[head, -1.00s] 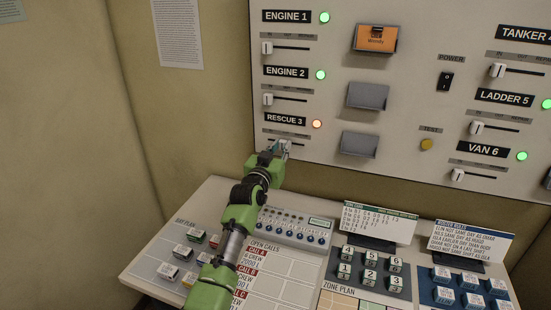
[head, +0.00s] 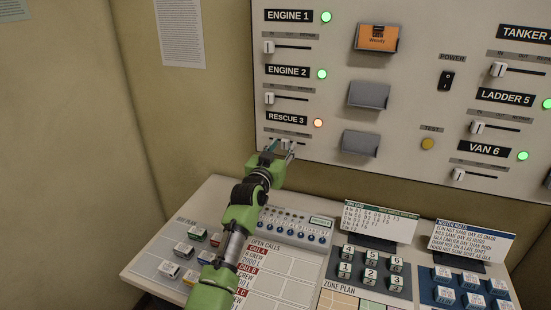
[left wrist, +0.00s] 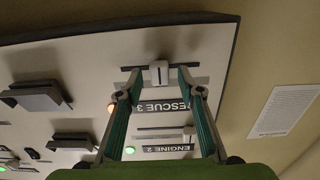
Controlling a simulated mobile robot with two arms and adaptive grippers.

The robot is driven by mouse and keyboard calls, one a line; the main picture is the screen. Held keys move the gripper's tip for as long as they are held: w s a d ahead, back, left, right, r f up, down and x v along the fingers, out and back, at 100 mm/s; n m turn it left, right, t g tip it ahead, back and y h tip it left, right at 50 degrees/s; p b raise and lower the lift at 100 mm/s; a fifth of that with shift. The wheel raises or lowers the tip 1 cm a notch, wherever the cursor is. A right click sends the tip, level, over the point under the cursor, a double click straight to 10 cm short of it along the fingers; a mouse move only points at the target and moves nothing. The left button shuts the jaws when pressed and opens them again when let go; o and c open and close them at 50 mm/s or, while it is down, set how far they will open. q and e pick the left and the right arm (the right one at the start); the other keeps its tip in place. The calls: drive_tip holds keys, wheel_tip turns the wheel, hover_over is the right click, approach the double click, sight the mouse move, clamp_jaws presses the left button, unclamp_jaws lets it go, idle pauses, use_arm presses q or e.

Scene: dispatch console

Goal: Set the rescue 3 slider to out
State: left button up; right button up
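The rescue 3 slider has a pale knob (left wrist: 158,73) on a dark slot, under the RESCUE 3 label (head: 286,120) on the wall panel. In the left wrist view, which shows the panel upside down, the knob stands near the middle of its slot. My left gripper (head: 281,148) is at the slider, with its fingers spread. In the left wrist view the fingertips (left wrist: 158,84) are apart on either side of the knob, with a gap on each side. In the head view the fingers partly hide the knob and slot. My right gripper is not in view.
The rescue 3 lamp (head: 318,123) glows orange-red; the engine 2 lamp (head: 322,74) is green. The engine 2 slider (head: 269,98) is just above. A grey holder (head: 360,143) sticks out to the right. The sloping desk (head: 190,217) lies below.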

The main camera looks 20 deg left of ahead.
use_arm(q)
drive_tip(key=s, duration=1.1)
drive_tip(key=shift+a, duration=0.15)
